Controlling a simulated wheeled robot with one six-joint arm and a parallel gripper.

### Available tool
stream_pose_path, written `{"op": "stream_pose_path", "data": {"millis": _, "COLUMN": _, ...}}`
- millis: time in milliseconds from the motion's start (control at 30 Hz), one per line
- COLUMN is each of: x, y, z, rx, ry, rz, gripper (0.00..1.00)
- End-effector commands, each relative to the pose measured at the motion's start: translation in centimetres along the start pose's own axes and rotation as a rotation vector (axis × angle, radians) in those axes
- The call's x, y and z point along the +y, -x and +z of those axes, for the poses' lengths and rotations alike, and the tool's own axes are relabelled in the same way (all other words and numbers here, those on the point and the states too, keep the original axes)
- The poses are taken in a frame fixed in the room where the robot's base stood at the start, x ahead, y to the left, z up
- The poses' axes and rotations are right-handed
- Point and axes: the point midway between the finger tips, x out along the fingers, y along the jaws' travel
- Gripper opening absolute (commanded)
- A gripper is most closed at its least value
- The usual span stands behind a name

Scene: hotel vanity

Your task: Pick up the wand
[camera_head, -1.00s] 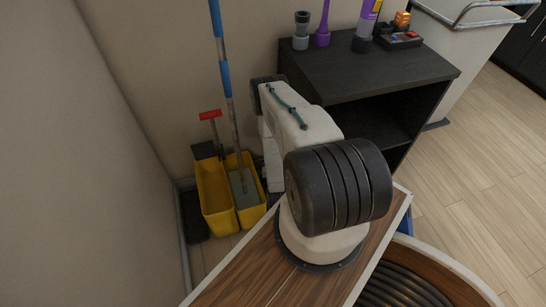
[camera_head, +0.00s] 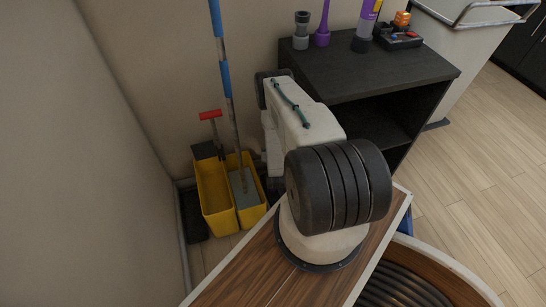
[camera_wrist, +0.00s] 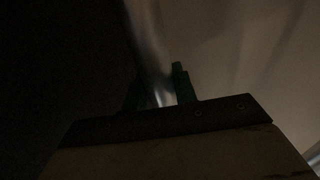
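No object is plainly recognisable as the wand. A slim purple upright thing (camera_head: 322,25) stands on the dark cabinet and may be it, but I cannot be sure. In the dark wrist view, the two green fingers of my gripper (camera_wrist: 159,88) stand a little apart. A blurred, shiny, pale shaft-like shape (camera_wrist: 150,45) runs up from between them. I cannot tell what it is, or whether the fingers touch it. In the head view my gripper is hidden behind my arm.
A dark open-fronted cabinet (camera_head: 375,68) stands behind my arm. On it are a grey bottle (camera_head: 301,30), a purple spray bottle (camera_head: 368,22) and a small dark tray (camera_head: 402,41).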

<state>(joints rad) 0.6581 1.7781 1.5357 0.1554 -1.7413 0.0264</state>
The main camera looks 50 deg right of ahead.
Motion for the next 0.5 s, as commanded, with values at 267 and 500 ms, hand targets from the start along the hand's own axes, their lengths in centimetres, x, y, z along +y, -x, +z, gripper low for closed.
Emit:
{"op": "stream_pose_path", "data": {"millis": 267, "x": -0.01, "y": 0.01, "z": -0.01, "rx": 0.000, "ry": 0.000, "rz": 0.000, "gripper": 0.00}}
{"op": "stream_pose_path", "data": {"millis": 500, "x": -0.02, "y": -0.04, "z": -0.57, "rx": 0.001, "ry": 0.000, "rz": 0.000, "gripper": 0.00}}
